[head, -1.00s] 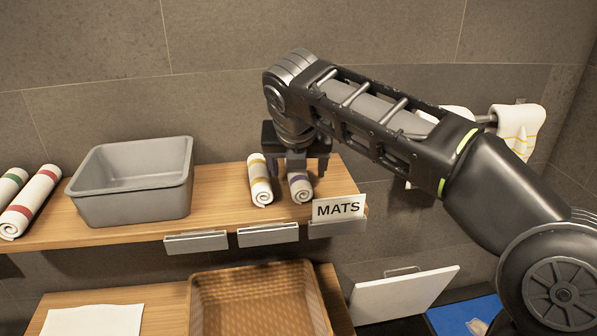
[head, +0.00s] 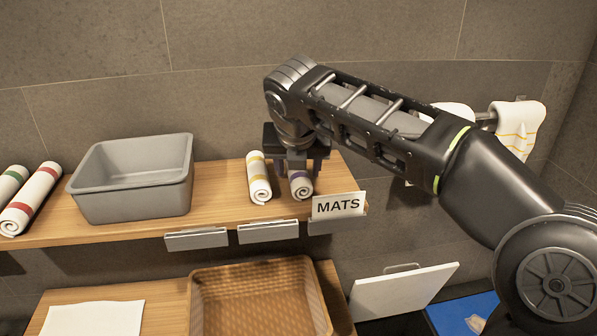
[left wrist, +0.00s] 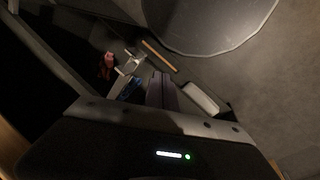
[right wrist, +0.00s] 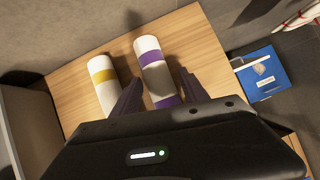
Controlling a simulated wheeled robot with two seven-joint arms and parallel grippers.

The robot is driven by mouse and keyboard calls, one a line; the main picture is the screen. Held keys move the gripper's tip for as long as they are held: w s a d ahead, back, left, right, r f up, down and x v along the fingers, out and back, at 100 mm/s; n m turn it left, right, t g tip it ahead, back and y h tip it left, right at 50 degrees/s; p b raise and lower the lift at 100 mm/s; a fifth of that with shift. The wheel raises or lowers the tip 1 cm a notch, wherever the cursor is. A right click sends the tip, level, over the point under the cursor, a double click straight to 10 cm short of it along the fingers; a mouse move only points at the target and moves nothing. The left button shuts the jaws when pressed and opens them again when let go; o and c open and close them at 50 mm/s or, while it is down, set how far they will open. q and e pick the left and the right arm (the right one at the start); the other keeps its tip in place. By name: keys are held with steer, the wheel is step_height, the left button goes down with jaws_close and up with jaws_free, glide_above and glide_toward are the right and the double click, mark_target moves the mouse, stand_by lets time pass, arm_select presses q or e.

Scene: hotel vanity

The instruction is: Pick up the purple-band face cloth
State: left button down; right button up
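The purple-band face cloth (head: 301,187) is a rolled white cloth lying on the upper wooden shelf, left of the MATS sign. In the right wrist view the purple-band face cloth (right wrist: 152,66) lies between the two fingers, with a visible gap to the right finger. My right gripper (head: 296,172) is open and reaches down over the cloth, hiding part of it. It also shows in the right wrist view (right wrist: 160,92). The left gripper is not in the head view; the left wrist view (left wrist: 163,88) shows dark fingers close together, dim and hard to judge.
A yellow-band cloth (head: 259,178) lies just left of the purple one, close to my right gripper's left finger. A grey bin (head: 135,180) stands further left, beside a red-band cloth (head: 31,200). The MATS sign (head: 338,205) stands at the shelf edge. A woven basket (head: 258,297) sits below.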

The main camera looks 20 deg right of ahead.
steer(key=c, duration=1)
steer(key=shift+r, duration=0.1)
steer(key=shift+s+a+r+b, duration=0.1)
steer(key=shift+s+r+b, duration=0.1)
steer(key=shift+r+b, duration=0.2)
step_height(320, 180, up, 6)
steer(key=shift+r+p, duration=0.15)
steer(key=shift+p, duration=0.4)
steer(key=shift+c, duration=0.2)
steer(key=s, duration=0.2)
steer(key=shift+s+a, duration=0.35)
steer(key=shift+s, duration=0.6)
steer(key=s+a, duration=0.4)
steer(key=s, duration=1.1)
steer(key=shift+a, duration=0.1)
